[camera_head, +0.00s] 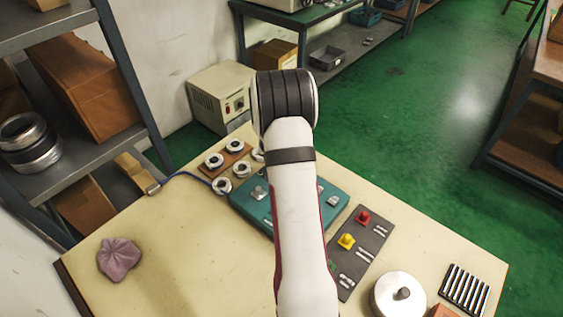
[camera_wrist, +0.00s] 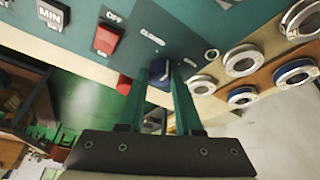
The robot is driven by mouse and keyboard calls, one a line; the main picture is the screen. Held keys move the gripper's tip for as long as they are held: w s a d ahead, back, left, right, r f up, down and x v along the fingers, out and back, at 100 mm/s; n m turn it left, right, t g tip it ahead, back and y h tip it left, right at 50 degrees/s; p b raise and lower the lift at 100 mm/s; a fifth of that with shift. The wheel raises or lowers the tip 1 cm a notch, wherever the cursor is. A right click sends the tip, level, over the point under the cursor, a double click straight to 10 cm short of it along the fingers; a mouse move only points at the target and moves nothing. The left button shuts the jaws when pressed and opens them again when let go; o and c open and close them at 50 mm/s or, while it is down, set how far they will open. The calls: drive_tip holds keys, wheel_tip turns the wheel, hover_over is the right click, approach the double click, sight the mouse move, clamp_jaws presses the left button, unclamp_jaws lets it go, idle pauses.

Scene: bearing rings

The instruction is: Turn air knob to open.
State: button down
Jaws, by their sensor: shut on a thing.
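The teal control box (camera_head: 245,207) lies on the table, partly hidden by my arm in the head view. In the wrist view its face (camera_wrist: 190,18) fills the top, with printed labels; one near the knob seems to begin with "CLOS". A dark blue knob (camera_wrist: 160,74) sits between the tips of my two green fingers. My gripper (camera_wrist: 160,80) is shut on this knob. The knob's exact angle is hard to read because the fingers cover part of it. My gripper is hidden behind my arm in the head view.
A red OFF switch (camera_wrist: 107,40) and a MIN dial (camera_wrist: 52,13) are on the same box. Bearing rings (camera_wrist: 242,60) stand close beside it on a wooden board. A dark panel (camera_head: 352,262) with red and yellow buttons lies right of the box. The table's left front is mostly clear.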

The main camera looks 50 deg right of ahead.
drive_tip(key=m, duration=0.1)
drive_tip(key=m+g, duration=0.1)
drive_tip(key=m, duration=0.1)
drive_tip(key=shift+w+m, duration=0.2)
drive_tip(key=shift+m, duration=0.1)
drive_tip(key=shift+w+m+g, duration=0.1)
drive_tip(key=shift+m+g, duration=0.9)
drive_tip(key=shift+m, duration=1.3)
drive_tip(key=c, duration=0.6)
unclamp_jaws()
